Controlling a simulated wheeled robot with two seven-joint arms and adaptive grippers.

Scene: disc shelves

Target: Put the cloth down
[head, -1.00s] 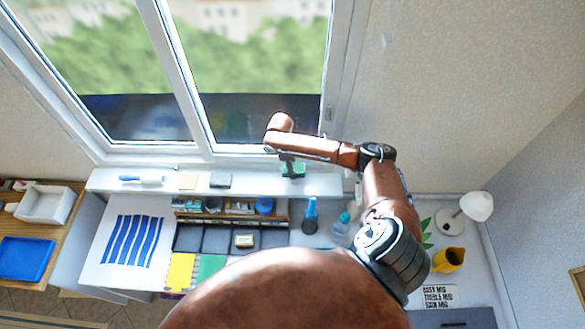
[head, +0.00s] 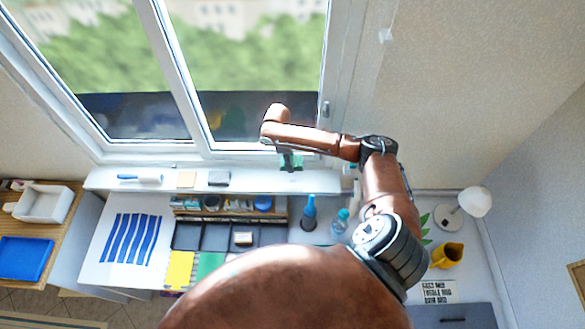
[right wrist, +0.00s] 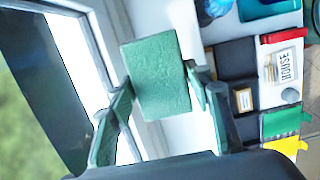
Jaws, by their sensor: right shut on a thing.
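The green cloth (right wrist: 162,75) shows in the right wrist view as a flat, folded rectangle. My right gripper (right wrist: 160,92) is shut on it, with one green finger at each side. In the head view my right gripper (head: 290,162) is over the right part of the white window sill (head: 256,183), close to the window frame. The cloth is hard to tell from the green fingers there. I cannot tell whether the cloth touches the sill. My left gripper is not in view.
A roller (head: 140,178), a yellowish pad (head: 187,180) and a dark pad (head: 219,178) lie on the sill's left part. Below are dark trays (head: 216,237), a blue bottle (head: 309,213) and a spray bottle (head: 340,222). The window (head: 250,70) stands behind.

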